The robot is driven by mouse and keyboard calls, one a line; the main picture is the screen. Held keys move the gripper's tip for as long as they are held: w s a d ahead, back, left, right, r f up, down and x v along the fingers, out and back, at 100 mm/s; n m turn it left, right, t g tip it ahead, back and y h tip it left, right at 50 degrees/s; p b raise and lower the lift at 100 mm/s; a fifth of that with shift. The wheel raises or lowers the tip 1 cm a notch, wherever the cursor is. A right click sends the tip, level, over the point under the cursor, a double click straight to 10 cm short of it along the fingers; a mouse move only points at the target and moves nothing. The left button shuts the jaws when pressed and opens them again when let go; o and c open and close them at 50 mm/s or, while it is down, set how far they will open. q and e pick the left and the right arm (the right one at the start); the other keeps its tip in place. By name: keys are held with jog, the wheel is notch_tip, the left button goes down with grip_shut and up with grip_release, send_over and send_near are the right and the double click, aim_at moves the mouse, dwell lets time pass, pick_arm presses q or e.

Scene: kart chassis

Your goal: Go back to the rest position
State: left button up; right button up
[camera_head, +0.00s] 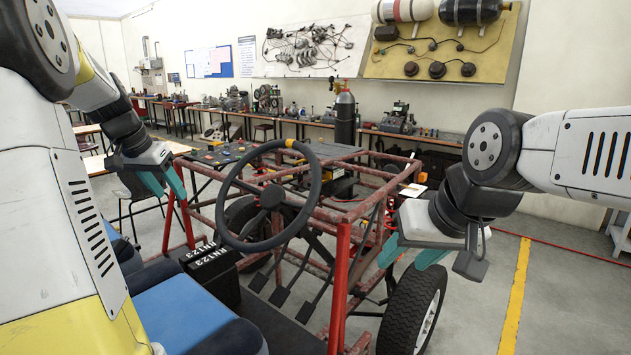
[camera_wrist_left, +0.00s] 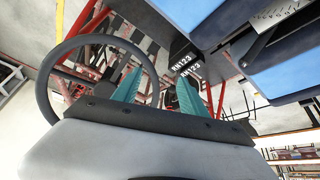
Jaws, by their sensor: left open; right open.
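My left gripper (camera_head: 163,183) hangs at the left of the kart chassis, left of the steering wheel. Its teal fingers are apart and empty, and they also show in the left wrist view (camera_wrist_left: 158,90). My right gripper (camera_head: 412,254) is at the right side of the chassis, above the black front tyre. Its teal fingers point down to the left and hold nothing that I can see. The kart chassis (camera_head: 343,270) is a red tube frame with a black steering wheel (camera_head: 313,207). The steering wheel also shows in the left wrist view (camera_wrist_left: 42,92).
A black wheel (camera_head: 412,315) stands below my right gripper. Workbenches (camera_head: 290,120) line the back wall. Open floor with a yellow line (camera_head: 515,295) lies to the right.

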pick_arm(q)
jog(key=s+d+r, duration=0.2)
jog(key=s+d, duration=1.1)
jog(key=d, duration=0.2)
jog(key=s+d+f+n, duration=0.1)
jog(key=s+d+f, duration=0.1)
jog(key=s, duration=0.3)
jog(key=s+d+f+t, duration=0.1)
jog(key=s+d+f, duration=0.1)
jog(key=s+d, duration=0.2)
jog(key=shift+s+n+h, duration=0.3)
jog(key=shift+s+n, duration=0.1)
jog(key=shift+s, duration=0.4)
